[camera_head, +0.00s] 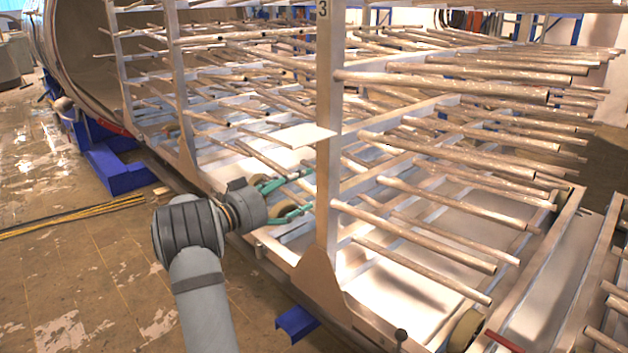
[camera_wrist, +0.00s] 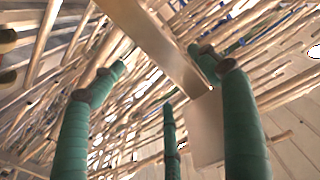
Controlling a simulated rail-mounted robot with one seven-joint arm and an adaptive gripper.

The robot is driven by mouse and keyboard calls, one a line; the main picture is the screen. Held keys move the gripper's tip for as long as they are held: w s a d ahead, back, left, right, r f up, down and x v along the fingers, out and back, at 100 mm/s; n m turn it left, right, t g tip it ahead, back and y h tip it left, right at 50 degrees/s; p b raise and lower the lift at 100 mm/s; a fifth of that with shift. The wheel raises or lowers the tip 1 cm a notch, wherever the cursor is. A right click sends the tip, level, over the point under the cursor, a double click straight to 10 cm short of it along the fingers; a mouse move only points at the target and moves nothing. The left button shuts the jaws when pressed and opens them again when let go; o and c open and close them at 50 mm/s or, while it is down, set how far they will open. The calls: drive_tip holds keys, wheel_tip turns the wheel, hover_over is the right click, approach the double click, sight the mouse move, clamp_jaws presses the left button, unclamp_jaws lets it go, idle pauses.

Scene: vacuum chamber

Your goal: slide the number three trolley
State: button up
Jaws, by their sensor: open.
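The post stands upright on a wide foot plate (camera_head: 318,280). My gripper (camera_head: 300,192), with green fingers, is open just left of this post in the head view, at about its lower half. In the wrist view my open fingers (camera_wrist: 160,75) point toward a metal beam (camera_wrist: 160,45) that crosses between them, seemingly the post. I see nothing held. Whether the fingers touch the post I cannot tell.
A flat pale plate (camera_head: 300,135) sticks out beside the post, above my gripper. Rods (camera_head: 430,240) project to the right. The round chamber (camera_head: 75,60) opens at the back left. A blue support (camera_head: 115,170) and yellow strips (camera_head: 70,215) lie on the otherwise clear left floor.

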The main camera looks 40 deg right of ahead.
sight(324, 176)
drive_tip(key=d+p, duration=0.1)
drive_tip(key=d, duration=0.6)
drive_tip(key=shift+d, duration=0.3)
drive_tip(key=shift+c, duration=0.9)
drive_tip(key=c, duration=1.5)
drive_tip(key=shift+a, duration=0.1)
drive_tip(key=shift+c, duration=0.2)
